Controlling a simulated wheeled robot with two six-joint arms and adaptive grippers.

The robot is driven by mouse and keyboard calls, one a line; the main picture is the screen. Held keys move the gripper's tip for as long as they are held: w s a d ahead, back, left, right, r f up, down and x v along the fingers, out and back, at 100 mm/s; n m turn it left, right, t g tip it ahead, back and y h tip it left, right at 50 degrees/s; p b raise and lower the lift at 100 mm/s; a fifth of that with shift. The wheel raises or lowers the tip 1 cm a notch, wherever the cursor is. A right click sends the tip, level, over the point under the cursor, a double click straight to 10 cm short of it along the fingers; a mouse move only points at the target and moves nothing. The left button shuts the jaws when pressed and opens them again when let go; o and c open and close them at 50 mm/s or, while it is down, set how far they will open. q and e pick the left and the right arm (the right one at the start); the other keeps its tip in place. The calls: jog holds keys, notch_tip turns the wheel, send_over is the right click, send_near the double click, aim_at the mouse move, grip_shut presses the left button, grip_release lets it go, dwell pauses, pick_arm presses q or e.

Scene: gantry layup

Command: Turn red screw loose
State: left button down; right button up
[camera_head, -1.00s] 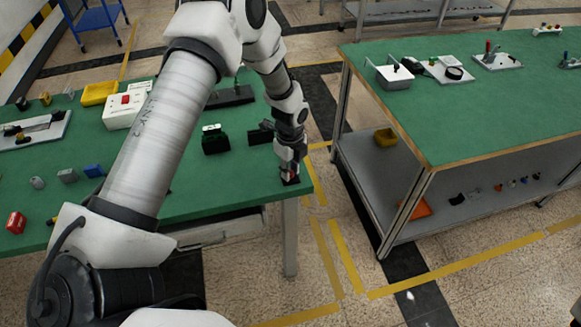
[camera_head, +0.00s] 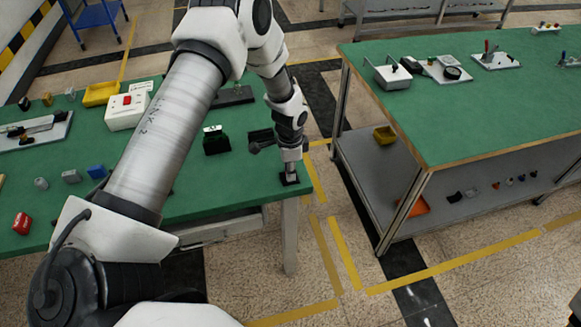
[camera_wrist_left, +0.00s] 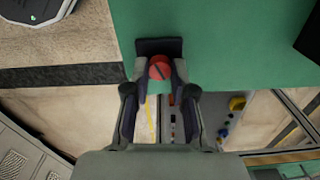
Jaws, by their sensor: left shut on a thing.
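The red screw (camera_wrist_left: 160,67) shows in the left wrist view as a round red head with a dark slot across it. It sits over a dark square base (camera_wrist_left: 158,46) at the edge of the green table. My left gripper (camera_wrist_left: 160,78) is shut on the screw, one finger on each side of its head. In the head view my left gripper (camera_head: 290,172) points down at the dark base (camera_head: 289,180) at the table's front right corner, and the screw is hidden there. My right gripper is not in view.
A second green-topped bench (camera_head: 480,110) stands to the right across a floor gap.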

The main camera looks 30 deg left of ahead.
pick_arm(q)
jog(key=n, duration=0.2)
jog(key=n+p, duration=0.1)
jog(key=n, duration=0.2)
jog(key=shift+s+f+n+p, duration=0.1)
jog(key=shift+s+n+p, duration=0.15)
jog(key=shift+n+p, duration=0.1)
jog(key=n+p, duration=0.1)
jog(key=n, duration=0.2)
jog(key=shift+s+f+n+p, duration=0.15)
jog(key=shift+n+p, duration=0.35)
jog(key=shift+n, duration=0.85)
jog(key=c, duration=1)
grip_release()
jog(key=shift+o, duration=0.2)
jog(key=shift+w, duration=0.2)
